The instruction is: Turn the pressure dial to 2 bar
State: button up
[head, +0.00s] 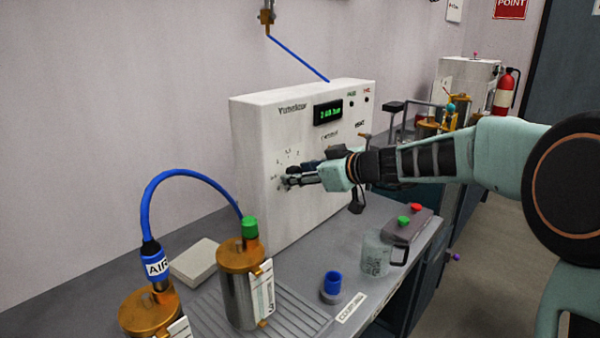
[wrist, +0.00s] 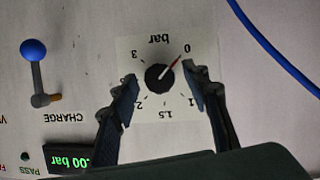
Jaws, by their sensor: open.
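The pressure dial's round black knob (wrist: 160,78) is on a pale scale plate marked 0 to 3 bar, which appears turned over in the wrist view. Its red pointer points toward the 0 mark. My gripper (wrist: 162,73) is open, with one finger on each side of the knob. Gaps show between knob and fingers. In the head view, my gripper (head: 291,181) reaches the white panel (head: 258,140) at the dial's place and hides most of the knob. The green digital display (head: 328,112) is lit; the wrist view shows ".00 bar", its left part covered.
A blue-knobbed lever (wrist: 36,70) marked CHARGE stands beside the dial in the wrist view. A blue hose (wrist: 270,50) runs at the right. On the bench are a metal cylinder with a green cap (head: 240,290), a clear jug (head: 376,255) and a button box (head: 408,226).

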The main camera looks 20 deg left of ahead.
jog(key=shift+c, duration=0.5)
jog(key=c, duration=1.1)
jog(key=shift+o, duration=0.2)
